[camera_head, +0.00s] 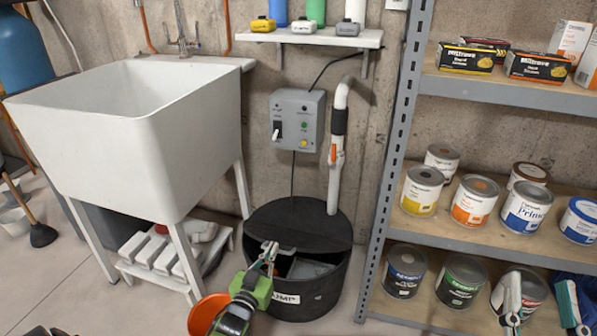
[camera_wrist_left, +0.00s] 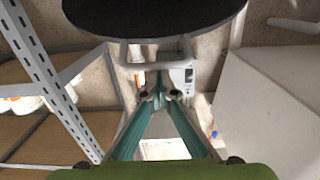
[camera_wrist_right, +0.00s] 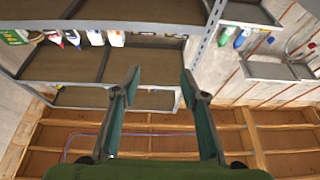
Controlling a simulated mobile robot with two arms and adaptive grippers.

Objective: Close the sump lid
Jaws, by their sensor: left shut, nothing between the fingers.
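The black sump basin (camera_head: 318,296) stands on the floor between the sink and the shelf. Its dark round lid (camera_head: 297,222) shows over the back part, and the front is open with a grey object visible inside. In the left wrist view the lid (camera_wrist_left: 150,14) is at the top, with a grey bar handle (camera_wrist_left: 126,52) at its edge. My left gripper (camera_head: 269,255) is over the basin's front left; its fingertips (camera_wrist_left: 160,97) are shut and empty, close to the handle; contact is unclear. My right gripper (camera_head: 540,305) is open and empty before the shelf; its fingers (camera_wrist_right: 158,85) are wide apart.
A white sink (camera_head: 180,130) stands left of the basin. A metal shelf (camera_head: 395,150) with paint cans stands close on the right. A white pipe (camera_head: 335,185) rises behind the lid, near a grey control box (camera_head: 297,118). An orange bucket (camera_head: 205,314) is at front left.

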